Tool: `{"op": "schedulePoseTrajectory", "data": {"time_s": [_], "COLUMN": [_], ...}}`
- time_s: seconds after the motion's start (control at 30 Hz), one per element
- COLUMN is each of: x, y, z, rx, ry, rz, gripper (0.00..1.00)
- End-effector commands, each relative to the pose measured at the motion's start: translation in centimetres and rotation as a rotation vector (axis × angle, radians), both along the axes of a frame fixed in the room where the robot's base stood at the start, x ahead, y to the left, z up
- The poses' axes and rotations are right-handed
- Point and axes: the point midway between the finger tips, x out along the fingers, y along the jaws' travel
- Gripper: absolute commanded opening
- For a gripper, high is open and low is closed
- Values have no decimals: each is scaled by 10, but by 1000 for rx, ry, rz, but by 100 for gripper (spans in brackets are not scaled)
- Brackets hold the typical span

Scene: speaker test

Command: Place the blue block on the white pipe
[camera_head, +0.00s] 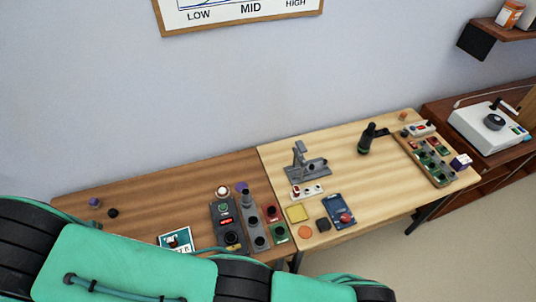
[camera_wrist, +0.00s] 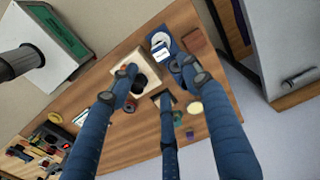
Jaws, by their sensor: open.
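In the wrist view my gripper (camera_wrist: 156,80) has three blue fingers spread apart. It is open and nothing is seen held between the fingers. Below or beyond the fingers is a wooden table with small items. I cannot make out a clear blue block; a blue item with a white top (camera_wrist: 160,42) lies near the right fingertip, partly hidden. My gripper is not visible in the head view.
A white device (camera_head: 488,125) stands at right. My green arm covers the lower left.

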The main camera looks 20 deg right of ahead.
Motion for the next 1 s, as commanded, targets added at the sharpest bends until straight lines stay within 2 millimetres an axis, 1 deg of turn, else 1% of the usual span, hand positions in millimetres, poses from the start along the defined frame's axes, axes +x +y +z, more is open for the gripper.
{"op": "schedulePoseTrajectory", "data": {"time_s": [0.17, 0.27, 0.37, 0.47, 0.5, 0.57, 0.7, 0.87, 0.9, 0.97, 1.0], "x": [17, 34, 56, 81, 91, 105, 134, 161, 167, 174, 179], "y": [-12, -26, -47, -74, -86, -105, -151, -207, -221, -243, -257], "z": [18, 37, 62, 90, 102, 119, 158, 200, 209, 223, 232], "rx": [10, 18, 30, 43, 50, 56, 74, 91, 95, 101, 105], "ry": [-5, -8, -16, -24, -29, -35, -51, -71, -76, -84, -91], "rz": [-6, -9, -14, -19, -20, -24, -31, -38, -41, -43, -45], "gripper": [48, 48, 48, 48, 48, 48, 48, 48, 48, 48, 48]}}
